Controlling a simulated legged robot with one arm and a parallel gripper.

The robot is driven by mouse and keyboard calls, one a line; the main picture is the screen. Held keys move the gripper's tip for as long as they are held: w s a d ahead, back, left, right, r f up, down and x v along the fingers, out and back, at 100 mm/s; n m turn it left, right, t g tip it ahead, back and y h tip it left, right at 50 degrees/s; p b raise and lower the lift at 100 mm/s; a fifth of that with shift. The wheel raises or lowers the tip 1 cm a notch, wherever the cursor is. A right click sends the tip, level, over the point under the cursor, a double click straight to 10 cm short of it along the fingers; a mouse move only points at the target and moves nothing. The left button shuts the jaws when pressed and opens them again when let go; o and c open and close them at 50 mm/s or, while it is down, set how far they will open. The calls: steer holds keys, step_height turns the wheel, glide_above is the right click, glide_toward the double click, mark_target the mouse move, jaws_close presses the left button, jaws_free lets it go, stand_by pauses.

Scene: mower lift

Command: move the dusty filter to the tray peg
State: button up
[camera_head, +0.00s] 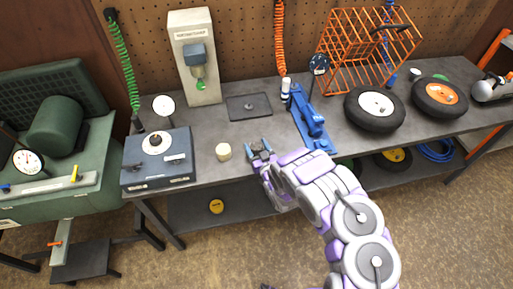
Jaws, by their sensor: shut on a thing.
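My gripper (259,149) is over the front edge of the bench, left of the blue stand. It is shut on a small dark thing, which I take to be the dusty filter; the fingers hide most of it. The dark tray (236,111) lies flat on the bench behind my gripper. Its short peg (249,105) stands near the tray's middle with nothing on it. A clean-looking cream cylinder (223,152) stands on the bench just left of my gripper, apart from it.
A grey-blue engine box (158,172) is at the bench's left end. A dispenser (195,60) stands behind it. The blue stand (310,122) is right of the tray. Wheels (375,108) and an orange crate (360,45) fill the right. Bench between cylinder and tray is clear.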

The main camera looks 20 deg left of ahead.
steer(key=shift+a+f, duration=0.3)
steer(key=shift+d, duration=0.1)
steer(key=o, duration=1.1)
steer(key=shift+w+d, duration=0.15)
steer(key=shift+d, duration=0.05)
steer(key=shift+c, duration=0.2)
steer(key=shift+o, duration=1.4)
steer(key=shift+a+r, duration=0.1)
steer(key=p+v, duration=0.1)
steer(key=v, duration=0.8)
steer(key=shift+p, duration=0.4)
steer(key=shift+p+v, duration=0.95)
steer(key=shift+v, duration=0.55)
